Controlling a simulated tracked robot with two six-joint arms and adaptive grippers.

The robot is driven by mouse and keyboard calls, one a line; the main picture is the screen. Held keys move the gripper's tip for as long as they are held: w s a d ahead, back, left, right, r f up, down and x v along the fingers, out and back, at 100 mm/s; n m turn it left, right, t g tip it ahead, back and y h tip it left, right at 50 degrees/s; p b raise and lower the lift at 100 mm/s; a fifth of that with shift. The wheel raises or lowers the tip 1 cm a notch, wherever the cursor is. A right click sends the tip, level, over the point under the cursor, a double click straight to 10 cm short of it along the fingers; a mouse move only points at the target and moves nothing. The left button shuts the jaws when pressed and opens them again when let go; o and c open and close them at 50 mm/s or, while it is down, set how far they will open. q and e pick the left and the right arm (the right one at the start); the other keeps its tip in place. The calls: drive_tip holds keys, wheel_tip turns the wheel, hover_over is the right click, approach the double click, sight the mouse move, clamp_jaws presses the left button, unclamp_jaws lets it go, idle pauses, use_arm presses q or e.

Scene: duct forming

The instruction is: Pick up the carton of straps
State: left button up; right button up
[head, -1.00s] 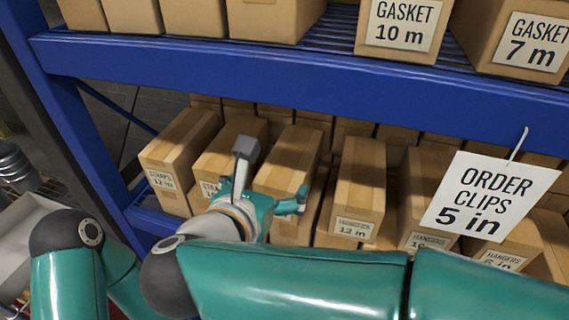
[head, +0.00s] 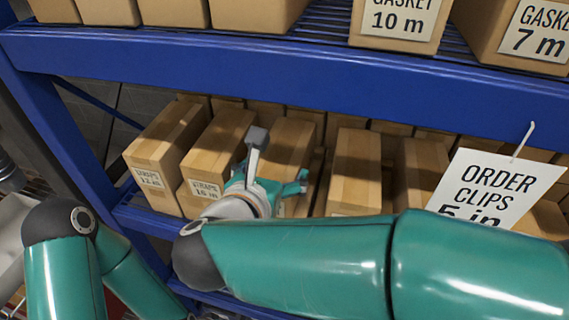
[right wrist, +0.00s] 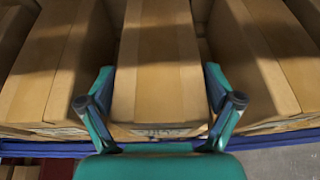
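Two brown cartons labelled STRAPS stand on the lower shelf in the head view: a 12 in one (head: 163,140) at the far left and another (head: 215,145) to its right. The second one's size is hard to read. My right gripper (head: 272,186) is at the front of the third carton (head: 290,138), whose label is hidden. In the right wrist view the gripper (right wrist: 160,82) is open, its fingers spread to either side of a carton (right wrist: 158,60) with an unreadable label. It does not visibly grip it. My left gripper is out of view; only its arm shows.
More cartons (head: 357,165) stand close together to the right, with narrow gaps. A blue shelf beam (head: 300,75) runs above them, carrying GASKET cartons (head: 405,22). An ORDER CLIPS sign (head: 490,188) hangs at the right. A blue upright (head: 60,135) stands at left.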

drive_tip(key=shift+w, duration=0.15)
drive_tip(key=c, duration=0.9)
drive_tip(key=shift+o, duration=0.2)
drive_tip(key=shift+r, duration=0.15)
